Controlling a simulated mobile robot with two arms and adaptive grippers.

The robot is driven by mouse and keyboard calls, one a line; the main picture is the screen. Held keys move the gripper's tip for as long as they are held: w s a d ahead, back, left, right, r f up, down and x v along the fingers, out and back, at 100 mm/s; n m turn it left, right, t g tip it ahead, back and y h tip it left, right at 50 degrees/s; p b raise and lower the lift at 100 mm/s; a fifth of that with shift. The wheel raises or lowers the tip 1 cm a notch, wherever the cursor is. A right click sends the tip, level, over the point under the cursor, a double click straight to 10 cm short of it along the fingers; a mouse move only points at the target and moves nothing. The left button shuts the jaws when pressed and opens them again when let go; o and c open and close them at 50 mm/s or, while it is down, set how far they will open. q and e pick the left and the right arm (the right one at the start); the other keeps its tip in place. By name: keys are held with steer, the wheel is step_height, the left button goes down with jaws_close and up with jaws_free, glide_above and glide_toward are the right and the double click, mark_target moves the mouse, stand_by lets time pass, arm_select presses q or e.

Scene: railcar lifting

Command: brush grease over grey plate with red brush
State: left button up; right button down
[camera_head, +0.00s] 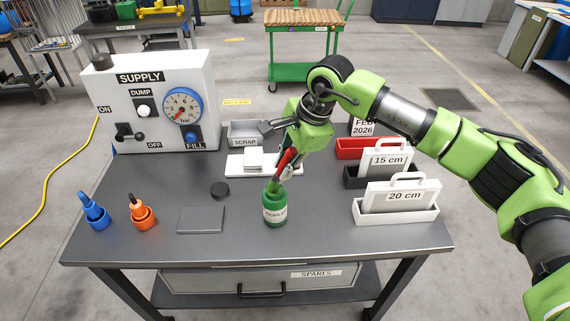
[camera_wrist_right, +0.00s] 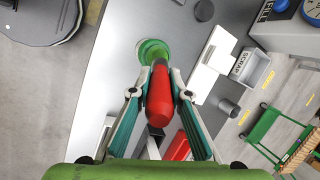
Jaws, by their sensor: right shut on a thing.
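My right gripper (camera_head: 291,170) is shut on the red brush (camera_head: 286,159), above the green grease pot (camera_head: 275,214). The brush tilts, with its lower end at the pot's mouth; how deep it reaches is hidden. In the right wrist view, the red handle (camera_wrist_right: 160,98) sits between the two fingers (camera_wrist_right: 157,92), and the green pot (camera_wrist_right: 153,48) is just beyond it. The flat grey plate (camera_head: 201,220) lies on the table to the left of the pot, with no grease visible on it. My left gripper is not in view.
A black round lid (camera_head: 220,190) lies behind the plate. Orange (camera_head: 142,214) and blue (camera_head: 94,213) holders stand at left. A scrap bin (camera_head: 246,133) and white blocks are behind the pot; labelled trays (camera_head: 397,211) are at right. Table between plate and pot is clear.

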steer(key=shift+w+r, duration=0.1)
steer(key=shift+r, duration=0.6)
steer(key=shift+r+p, duration=1.1)
steer(key=shift+r, duration=1.65)
